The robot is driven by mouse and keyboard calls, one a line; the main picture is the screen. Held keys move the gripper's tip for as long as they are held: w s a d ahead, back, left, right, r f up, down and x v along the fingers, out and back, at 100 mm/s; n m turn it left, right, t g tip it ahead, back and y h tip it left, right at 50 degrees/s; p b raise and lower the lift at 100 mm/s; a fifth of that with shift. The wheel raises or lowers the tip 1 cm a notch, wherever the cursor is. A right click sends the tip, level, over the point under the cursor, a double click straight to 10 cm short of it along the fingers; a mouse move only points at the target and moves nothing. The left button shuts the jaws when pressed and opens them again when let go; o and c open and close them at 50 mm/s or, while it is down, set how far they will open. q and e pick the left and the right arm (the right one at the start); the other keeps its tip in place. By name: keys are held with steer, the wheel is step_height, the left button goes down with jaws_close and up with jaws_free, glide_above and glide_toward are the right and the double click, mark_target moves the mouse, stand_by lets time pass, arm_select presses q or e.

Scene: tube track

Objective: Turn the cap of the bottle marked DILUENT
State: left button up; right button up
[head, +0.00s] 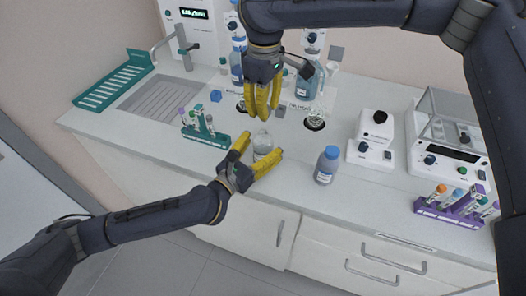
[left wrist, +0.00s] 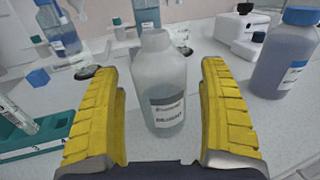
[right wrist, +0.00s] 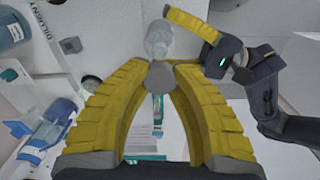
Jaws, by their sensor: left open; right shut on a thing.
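A translucent pale bottle (head: 262,146) stands upright near the counter's front edge; its label seems to read DILUENT in the left wrist view (left wrist: 160,85). Its neck looks bare. My left gripper (head: 262,164) is open, with its yellow fingers either side of the bottle; a gap to the glass shows in the left wrist view. My right gripper (head: 262,112) points down above the bottle. It is shut on a round grey cap (right wrist: 160,76), which sits between its fingertips. In the right wrist view the bottle (right wrist: 159,38) shows beyond the cap, apart from it.
A blue-capped bottle (head: 327,164) stands right of the bottle. A teal tube rack (head: 205,135) is to its left, with a blue cube (head: 215,95) behind. A purple tube rack (head: 450,207) and a white device (head: 372,140) stand at right. More bottles are at the back.

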mark_target(263, 132)
arm_select(q)
steer(key=shift+w+d, duration=0.2)
steer(key=shift+w, duration=0.1)
steer(key=c, duration=1.7)
arm_select(e)
steer(key=shift+a+f, duration=0.1)
steer(key=shift+f, duration=2.4)
steer(key=shift+f, duration=0.1)
steer(key=shift+f, duration=0.8)
arm_select(q)
jaws_close()
arm_select(e)
steer(key=shift+w+f, duration=0.1)
steer(key=shift+f, duration=0.45)
